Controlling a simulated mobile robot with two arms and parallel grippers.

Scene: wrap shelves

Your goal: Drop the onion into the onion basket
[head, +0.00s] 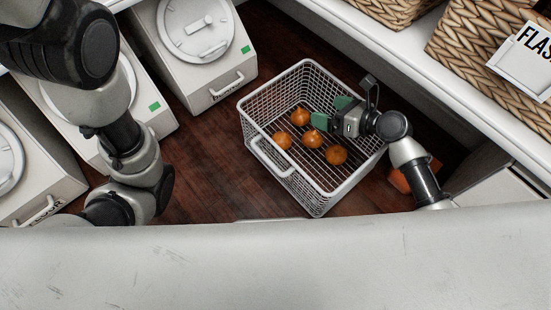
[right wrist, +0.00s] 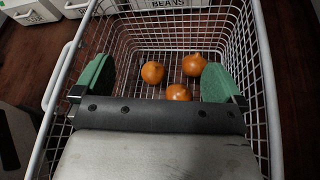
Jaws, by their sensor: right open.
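Several round orange-brown onions (head: 311,138) lie on the bottom of a wire basket (head: 318,204) on the dark floor. Three onions (right wrist: 153,72) show in the right wrist view, the nearest one partly cut off by the gripper body. My right gripper (head: 331,112) reaches into the basket from the right over the onions. In the right wrist view its green fingers (right wrist: 158,80) are wide apart, with nothing held between them. The basket rim (right wrist: 263,90) also shows there. My left arm is at the left; its gripper is hidden.
White bins (head: 212,75) with round lids stand at the left and back. Woven baskets (head: 480,50) sit on a white shelf at the upper right. An orange object (head: 402,180) lies under my right arm. A white ledge (head: 280,265) crosses the front. Bare floor lies left of the basket.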

